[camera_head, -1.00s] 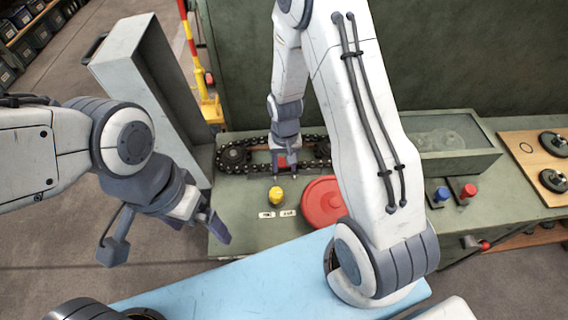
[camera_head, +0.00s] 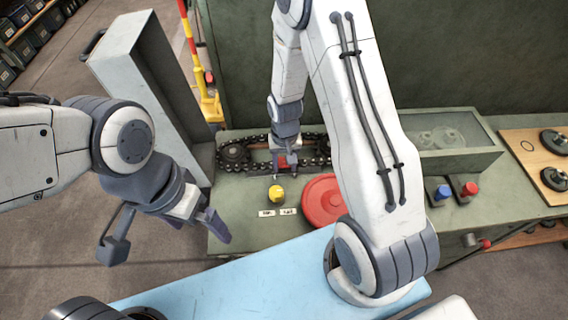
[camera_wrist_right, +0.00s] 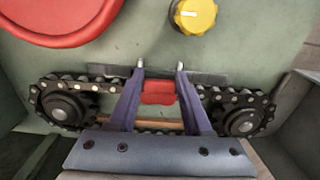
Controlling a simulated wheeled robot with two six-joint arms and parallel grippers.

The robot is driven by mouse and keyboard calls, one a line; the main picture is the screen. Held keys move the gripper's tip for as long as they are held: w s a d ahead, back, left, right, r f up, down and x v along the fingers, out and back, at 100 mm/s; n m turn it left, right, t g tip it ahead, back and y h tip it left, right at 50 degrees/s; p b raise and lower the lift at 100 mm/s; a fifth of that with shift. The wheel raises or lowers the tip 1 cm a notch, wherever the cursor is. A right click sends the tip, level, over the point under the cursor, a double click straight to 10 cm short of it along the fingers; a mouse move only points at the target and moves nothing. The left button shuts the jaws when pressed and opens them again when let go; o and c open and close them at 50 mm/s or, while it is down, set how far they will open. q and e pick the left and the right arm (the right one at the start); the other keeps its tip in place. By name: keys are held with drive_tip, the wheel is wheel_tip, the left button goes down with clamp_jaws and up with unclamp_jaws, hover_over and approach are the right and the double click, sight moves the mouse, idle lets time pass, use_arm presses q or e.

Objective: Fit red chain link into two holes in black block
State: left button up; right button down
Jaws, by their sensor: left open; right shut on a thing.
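The red chain link (camera_wrist_right: 158,92) sits between the fingers of my right gripper (camera_wrist_right: 160,72), which is shut on it. In the head view my right gripper (camera_head: 284,165) is over the black chain (camera_head: 318,152), between its two sprockets. In the right wrist view the black chain (camera_wrist_right: 217,95) runs to either side of the link, and a dark flat bar (camera_wrist_right: 208,75) lies behind the fingers. I cannot make out a black block with two holes, or whether the link touches the chain. My left gripper (camera_head: 205,222) is open and empty, left of the bench.
A yellow knob (camera_head: 276,193) and a round red lid (camera_head: 323,200) are near the chain. A lidded green box (camera_head: 450,160), blue and red buttons and a wooden board (camera_head: 535,155) are to the right. A tall grey cabinet (camera_head: 135,70) stands at left.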

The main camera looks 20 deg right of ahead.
drive_tip(key=shift+f, duration=0.25)
idle(0.5)
drive_tip(key=shift+c, duration=1.3)
unclamp_jaws()
drive_tip(key=shift+o, duration=0.3)
drive_tip(key=shift+o, duration=1)
drive_tip(key=shift+r, duration=0.15)
wheel_tip(320, 180, up, 8)
drive_tip(key=p, duration=0.7)
